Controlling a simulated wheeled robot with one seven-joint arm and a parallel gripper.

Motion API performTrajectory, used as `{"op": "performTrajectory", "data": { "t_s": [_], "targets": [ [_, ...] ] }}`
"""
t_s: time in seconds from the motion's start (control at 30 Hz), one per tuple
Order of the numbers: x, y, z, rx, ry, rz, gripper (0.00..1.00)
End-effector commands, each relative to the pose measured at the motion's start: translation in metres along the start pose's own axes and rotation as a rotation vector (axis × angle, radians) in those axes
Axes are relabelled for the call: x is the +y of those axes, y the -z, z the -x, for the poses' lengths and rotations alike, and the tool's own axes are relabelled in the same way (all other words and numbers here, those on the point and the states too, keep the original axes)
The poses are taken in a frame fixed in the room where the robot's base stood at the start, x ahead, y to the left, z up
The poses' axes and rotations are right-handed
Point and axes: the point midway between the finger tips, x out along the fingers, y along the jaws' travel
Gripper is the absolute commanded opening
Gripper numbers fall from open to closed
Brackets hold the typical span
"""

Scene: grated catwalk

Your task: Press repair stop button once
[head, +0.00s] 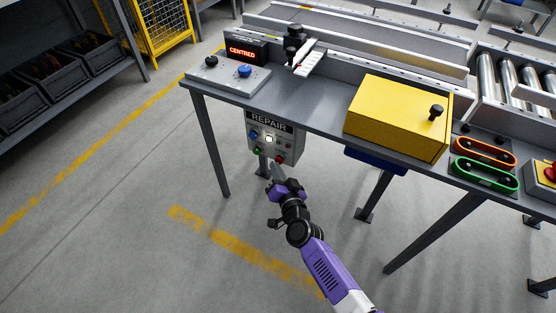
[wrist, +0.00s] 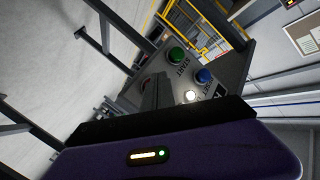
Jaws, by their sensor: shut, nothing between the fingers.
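The grey REPAIR panel (head: 284,132) hangs under the front edge of the bench. It bears a blue button (head: 254,135), a lit white button (head: 268,139), a green button (head: 257,150) and a red button (head: 280,158) at the lower right. My gripper (head: 277,172) is shut and empty, just below and in front of the red button. In the wrist view the green START button (wrist: 176,54), the blue RESET button (wrist: 203,75) and the white light (wrist: 190,96) show. There the fingers (wrist: 157,88) mostly cover the red button. I cannot tell whether they touch it.
The bench top holds a box with a blue button (head: 245,71), a CENTRED display (head: 242,51) and a yellow box (head: 398,115). Bench legs (head: 208,145) stand beside and behind the panel. The floor in front is clear.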

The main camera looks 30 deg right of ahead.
Motion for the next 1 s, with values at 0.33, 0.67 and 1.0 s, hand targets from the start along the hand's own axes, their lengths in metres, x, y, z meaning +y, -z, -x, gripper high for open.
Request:
{"op": "performTrajectory", "data": {
  "t_s": [0.33,0.67,1.0],
  "targets": [
    [-0.006,-0.006,0.009,0.0,0.0,0.0,0.0],
    [-0.011,-0.009,0.014,-0.004,0.001,0.001,0.0],
    [-0.027,-0.024,0.036,-0.004,0.001,0.0,0.0]
  ]
}}
